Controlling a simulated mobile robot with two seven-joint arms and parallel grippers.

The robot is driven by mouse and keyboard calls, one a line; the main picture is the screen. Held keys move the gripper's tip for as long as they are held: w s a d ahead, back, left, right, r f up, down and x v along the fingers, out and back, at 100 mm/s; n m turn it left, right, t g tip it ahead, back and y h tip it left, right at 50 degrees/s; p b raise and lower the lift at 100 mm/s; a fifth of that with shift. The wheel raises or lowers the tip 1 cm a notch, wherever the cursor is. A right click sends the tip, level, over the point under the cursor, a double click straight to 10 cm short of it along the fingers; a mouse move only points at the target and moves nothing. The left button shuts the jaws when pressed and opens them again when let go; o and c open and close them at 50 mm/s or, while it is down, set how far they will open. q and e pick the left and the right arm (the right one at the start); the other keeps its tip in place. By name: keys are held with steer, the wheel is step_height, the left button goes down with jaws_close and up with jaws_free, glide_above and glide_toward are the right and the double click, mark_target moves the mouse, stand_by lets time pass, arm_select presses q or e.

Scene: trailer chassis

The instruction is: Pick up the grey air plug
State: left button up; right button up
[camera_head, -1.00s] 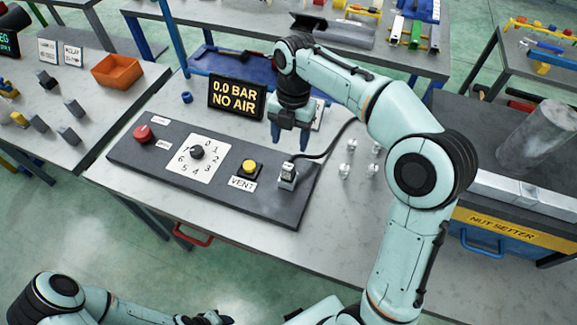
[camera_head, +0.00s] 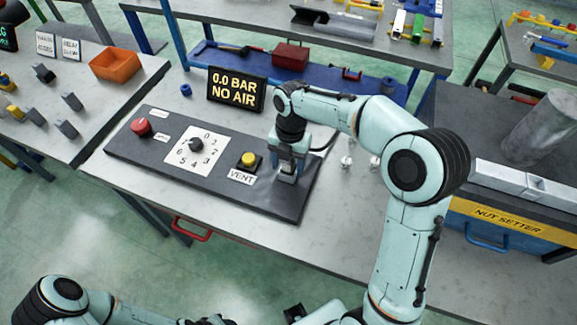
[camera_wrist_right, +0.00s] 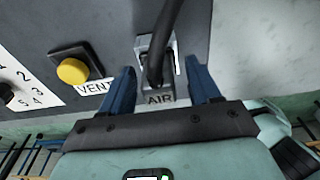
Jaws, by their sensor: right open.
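The grey air plug (camera_wrist_right: 146,45) sits at the block labelled AIR (camera_wrist_right: 160,99) on the dark panel, with a thick black hose running from it across its front. My right gripper (camera_wrist_right: 160,70) is open, its two blue fingers one on each side of the plug and AIR block in the right wrist view. I cannot tell whether either finger touches. In the head view my right gripper (camera_head: 288,170) points down over the panel's right end and hides most of the plug. My left gripper (camera_head: 207,320) shows only partly at the bottom edge.
The dark panel (camera_head: 240,196) also carries a yellow VENT button (camera_head: 248,159), a dial (camera_head: 195,145) and a red button (camera_head: 141,127). A display (camera_head: 237,92) reading "0.0 BAR NO AIR" stands behind. Small pale fittings (camera_head: 346,162) stand right of the panel.

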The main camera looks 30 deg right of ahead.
steer(key=c, duration=1.1)
steer(key=shift+c, duration=0.2)
steer(key=shift+r, duration=0.2)
